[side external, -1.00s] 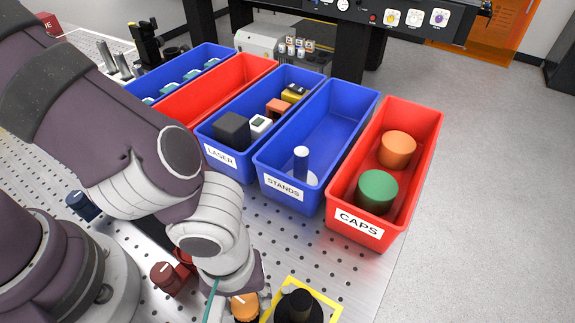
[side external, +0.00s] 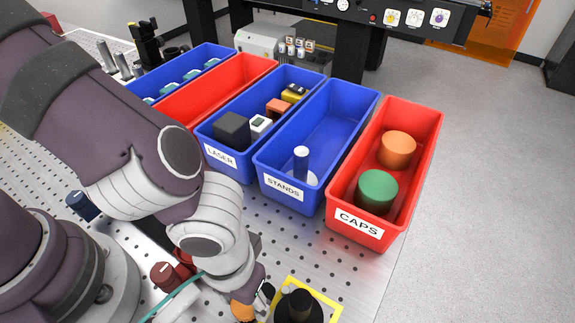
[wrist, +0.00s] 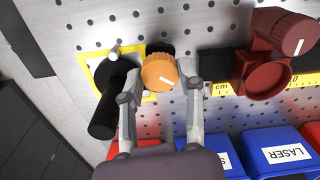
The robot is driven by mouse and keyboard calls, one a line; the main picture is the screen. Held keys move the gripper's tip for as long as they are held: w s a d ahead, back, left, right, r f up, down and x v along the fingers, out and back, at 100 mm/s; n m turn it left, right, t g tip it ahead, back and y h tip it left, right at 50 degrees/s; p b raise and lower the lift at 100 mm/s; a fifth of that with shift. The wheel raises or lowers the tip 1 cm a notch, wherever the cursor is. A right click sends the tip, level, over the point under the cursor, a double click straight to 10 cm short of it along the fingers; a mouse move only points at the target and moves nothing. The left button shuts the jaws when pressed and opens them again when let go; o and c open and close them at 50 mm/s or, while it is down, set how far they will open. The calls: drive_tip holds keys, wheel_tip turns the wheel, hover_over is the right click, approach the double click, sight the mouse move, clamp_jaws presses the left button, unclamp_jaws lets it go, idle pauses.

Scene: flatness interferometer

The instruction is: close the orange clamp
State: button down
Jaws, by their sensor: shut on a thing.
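The orange clamp (wrist: 158,73) shows in the wrist view as a round orange knob with a short white line. My gripper (wrist: 164,80) has one finger on each side of this knob and is shut on it. In the side external view the orange clamp (side external: 241,311) shows only in part at the bottom edge, below my gripper (side external: 258,297). What lies under the knob is mostly hidden.
A black post (wrist: 107,104) stands close beside my left finger, within a yellow square outline. A dark red clamp (wrist: 265,76) is to the right by a yellow ruler. Bins, including the red CAPS bin (side external: 429,150), line the table edge.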

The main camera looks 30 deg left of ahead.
drive_tip(key=m, duration=0.5)
drive_tip(key=shift+m, duration=2.4)
drive_tip(key=c, duration=0.7)
unclamp_jaws()
drive_tip(key=shift+r, duration=0.1)
wheel_tip(320, 180, up, 12)
drive_tip(key=shift+f, duration=0.1)
